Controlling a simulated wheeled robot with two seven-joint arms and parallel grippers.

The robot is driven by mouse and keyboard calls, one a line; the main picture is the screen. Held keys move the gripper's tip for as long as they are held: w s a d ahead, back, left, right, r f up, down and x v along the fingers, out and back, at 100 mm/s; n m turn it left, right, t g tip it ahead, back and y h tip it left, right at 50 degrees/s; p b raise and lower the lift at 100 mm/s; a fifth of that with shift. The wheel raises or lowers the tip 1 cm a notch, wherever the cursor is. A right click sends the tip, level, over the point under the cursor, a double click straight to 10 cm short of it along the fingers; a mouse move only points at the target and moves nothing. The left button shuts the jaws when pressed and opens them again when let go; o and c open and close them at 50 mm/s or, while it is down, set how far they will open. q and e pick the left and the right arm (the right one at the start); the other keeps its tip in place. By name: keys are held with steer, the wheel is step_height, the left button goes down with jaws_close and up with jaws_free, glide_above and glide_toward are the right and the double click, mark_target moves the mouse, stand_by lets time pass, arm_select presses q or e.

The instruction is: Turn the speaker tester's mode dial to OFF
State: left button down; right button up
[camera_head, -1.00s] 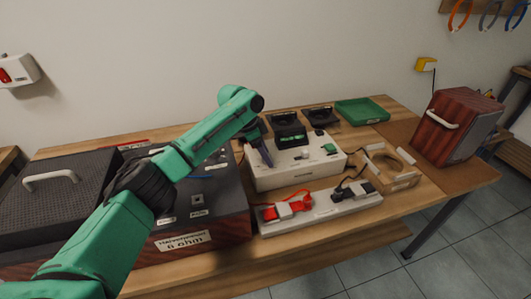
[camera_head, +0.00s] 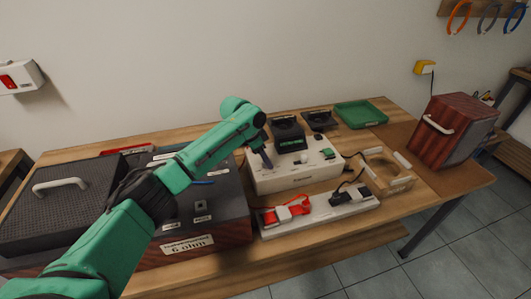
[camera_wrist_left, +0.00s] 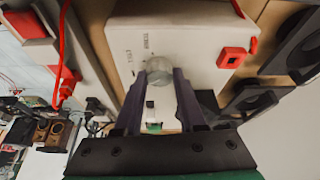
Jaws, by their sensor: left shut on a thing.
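The left gripper's purple fingers (camera_wrist_left: 162,78) are shut on the dial's sides. The lettering is too blurred to tell which mode is selected. In the head view the gripper hides the dial. My right gripper is not in view.
A power strip (camera_head: 325,214) with a red plug lies in front of the tester. A dark speaker cabinet (camera_head: 215,220) stands left, a wooden frame (camera_head: 397,178) right. A green tray (camera_head: 360,114) and a dark red box (camera_head: 452,128) are farther right.

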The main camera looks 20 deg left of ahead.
arm_select(q)
steer(key=n+p, duration=0.1)
steer(key=p, duration=0.1)
steer(key=n+y+p, duration=0.1)
steer(key=n+p, duration=0.1)
steer(key=n+t+p, duration=0.1)
steer(key=p, duration=0.1)
steer(key=shift+d+r+n+p, duration=0.1)
steer(key=shift+r+n+p, duration=0.25)
steer(key=shift+n, duration=0.05)
steer(key=shift+f+n+t+y+p, duration=0.25)
steer(key=shift+n+y+p, duration=0.25)
steer(key=shift+n+p, duration=0.45)
steer(key=shift+c, duration=2.4)
jaws_free()
steer(key=v, duration=1.4)
steer(key=shift+r+b, duration=0.3)
steer(key=shift+b, duration=0.1)
